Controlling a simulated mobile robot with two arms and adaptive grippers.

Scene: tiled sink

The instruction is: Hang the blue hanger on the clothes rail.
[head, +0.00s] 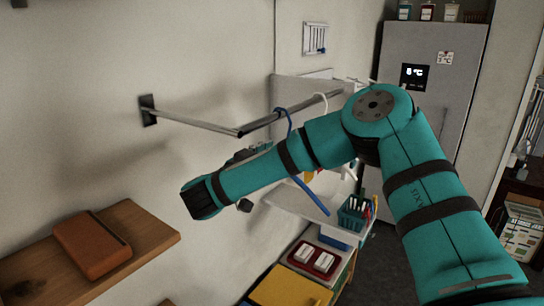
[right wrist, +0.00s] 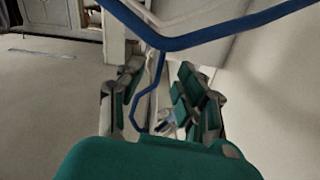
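The clothes rail (head: 190,123) runs from a wall bracket to a corner, then back toward the right. The blue hanger (head: 311,197) has its hook looped at the rail's rear section and appears to hang over it. Its body tilts downward, partly hidden behind my right arm. In the right wrist view the blue hanger (right wrist: 215,36) crosses the top, and a thin blue part drops between the fingers. My right gripper (right wrist: 159,88) looks open around that part, with gaps at both fingers. In the head view my forearm mostly hides it. My left gripper is out of view.
A white hanger (head: 323,103) is on the rail just behind the blue one. A wooden shelf (head: 150,238) with an orange-brown box (head: 91,246) is at lower left. A white shelf with a green basket (head: 353,214) lies below the rail. A grey fridge (head: 455,60) stands behind.

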